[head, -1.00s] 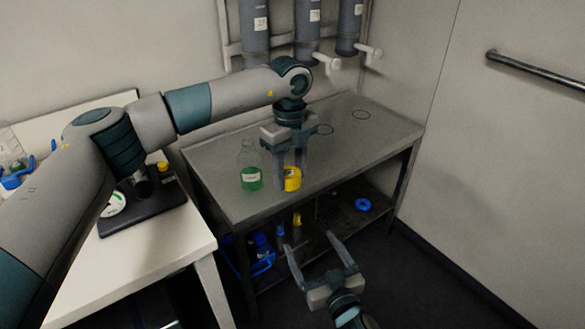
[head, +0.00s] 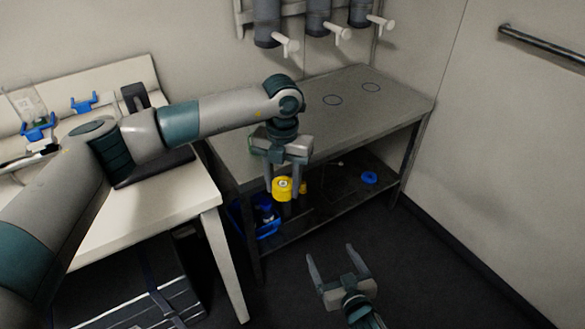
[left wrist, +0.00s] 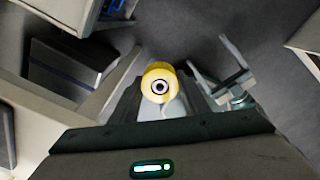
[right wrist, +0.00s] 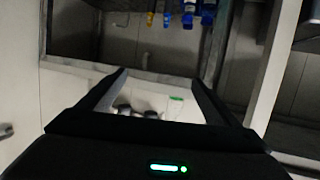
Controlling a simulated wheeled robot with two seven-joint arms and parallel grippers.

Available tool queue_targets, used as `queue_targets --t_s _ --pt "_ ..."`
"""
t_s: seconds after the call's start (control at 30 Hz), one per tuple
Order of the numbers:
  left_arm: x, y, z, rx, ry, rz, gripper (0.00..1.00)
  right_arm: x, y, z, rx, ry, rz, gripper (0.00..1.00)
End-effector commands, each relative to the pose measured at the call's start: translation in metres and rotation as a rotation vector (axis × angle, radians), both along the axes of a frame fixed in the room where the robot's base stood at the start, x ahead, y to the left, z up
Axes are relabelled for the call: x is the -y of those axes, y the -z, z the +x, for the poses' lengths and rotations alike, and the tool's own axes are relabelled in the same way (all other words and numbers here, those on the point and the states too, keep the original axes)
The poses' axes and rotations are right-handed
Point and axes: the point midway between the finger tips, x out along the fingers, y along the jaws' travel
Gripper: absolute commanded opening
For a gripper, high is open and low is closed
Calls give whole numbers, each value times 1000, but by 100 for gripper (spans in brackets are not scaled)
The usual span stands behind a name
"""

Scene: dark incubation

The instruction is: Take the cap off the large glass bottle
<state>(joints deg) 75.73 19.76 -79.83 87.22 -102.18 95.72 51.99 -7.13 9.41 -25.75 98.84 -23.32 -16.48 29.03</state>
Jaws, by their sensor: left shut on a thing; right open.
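My left gripper (head: 284,184) is shut on a yellow cap (head: 282,193). The cap is round, with a pale disc and dark ring on the face seen in the left wrist view (left wrist: 160,82), where it sits between the two fingers. It is held out in front of the bench's near edge. The large glass bottle is almost wholly hidden behind my left gripper in the head view; only a bit of green (head: 252,147) shows there. My right gripper (head: 331,254) is open and empty, low over the floor in front of the bench.
The grey bench (head: 385,105) has a clear top at the right. A white table (head: 185,200) stands at the left. Grey cylinders (head: 318,18) hang on the wall behind.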

Motion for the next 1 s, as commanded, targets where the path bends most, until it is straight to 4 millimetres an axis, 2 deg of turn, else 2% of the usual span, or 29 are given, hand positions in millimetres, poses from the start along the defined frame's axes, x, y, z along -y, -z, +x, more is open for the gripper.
queue_targets --t_s 0.03,0.1,0.37,0.57,1.0 --pt "-7 9 -7 -5 92 -3 15 4 15 -5 -26 5 -8 84" --pt "-14 18 -16 -8 230 -8 15 8 34 -12 -55 9 -17 84" --pt "-40 48 -49 -14 734 -28 15 25 100 -42 -166 25 -50 84" --pt "-60 69 -76 -15 1126 -42 15 39 150 -72 -253 37 -73 84" --pt "-102 102 -144 -9 2001 -63 15 69 250 -159 -449 67 -114 84"
